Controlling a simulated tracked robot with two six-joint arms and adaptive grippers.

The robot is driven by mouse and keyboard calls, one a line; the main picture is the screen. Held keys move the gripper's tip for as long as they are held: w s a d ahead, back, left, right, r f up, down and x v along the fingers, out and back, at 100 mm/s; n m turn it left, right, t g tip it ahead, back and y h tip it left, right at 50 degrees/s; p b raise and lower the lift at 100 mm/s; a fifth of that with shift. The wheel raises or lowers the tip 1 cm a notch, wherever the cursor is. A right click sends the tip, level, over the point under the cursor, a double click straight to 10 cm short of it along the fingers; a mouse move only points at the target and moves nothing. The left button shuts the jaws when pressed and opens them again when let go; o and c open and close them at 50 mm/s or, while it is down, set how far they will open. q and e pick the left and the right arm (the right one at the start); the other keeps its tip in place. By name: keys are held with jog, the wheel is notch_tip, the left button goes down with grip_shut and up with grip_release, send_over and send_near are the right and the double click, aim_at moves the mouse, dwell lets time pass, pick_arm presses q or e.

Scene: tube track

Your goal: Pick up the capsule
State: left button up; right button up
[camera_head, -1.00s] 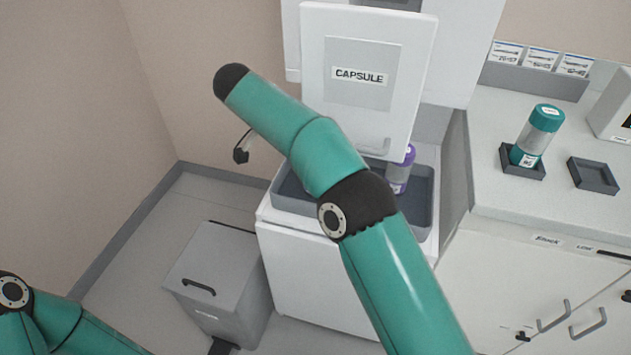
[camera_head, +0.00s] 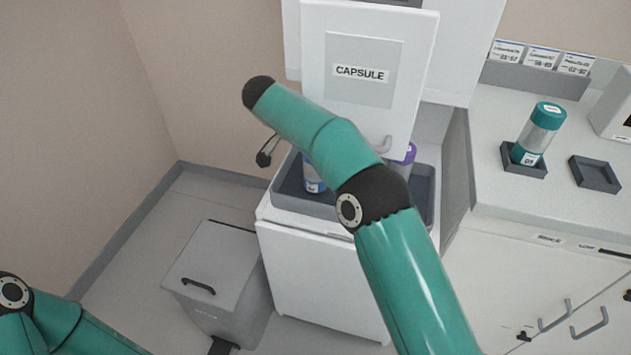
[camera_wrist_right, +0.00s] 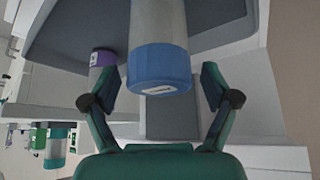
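A clear capsule with a blue cap (camera_wrist_right: 160,68) is between the fingers of my right gripper (camera_wrist_right: 157,77) in the right wrist view. The fingers are open, with a gap on each side of the cap. In the head view part of this blue capsule (camera_head: 313,184) shows in the grey tray (camera_head: 290,196), below my right arm, which hides most of it. A capsule with a purple part (camera_head: 405,158) stands further right in the tray, partly hidden; its purple end also shows in the right wrist view (camera_wrist_right: 103,58). My left gripper is out of view.
A raised white door labelled CAPSULE (camera_head: 362,75) stands above the tray. A teal-capped capsule (camera_head: 539,133) sits in a dark holder on the right counter, beside an empty holder (camera_head: 594,174). A grey lidded bin (camera_head: 215,270) stands on the floor at left.

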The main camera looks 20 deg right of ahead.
jog(key=c, duration=1.1)
jog(key=shift+r, duration=0.1)
jog(key=shift+c, duration=0.2)
jog(key=shift+r, duration=0.4)
notch_tip(320, 180, up, 7)
jog(key=p, duration=0.3)
jog(key=s+a, duration=0.3)
jog(key=a, duration=0.5)
jog(key=s+a+f+b, duration=0.1)
jog(key=s+a, duration=0.3)
jog(key=a, duration=0.4)
jog(key=shift+a, duration=0.35)
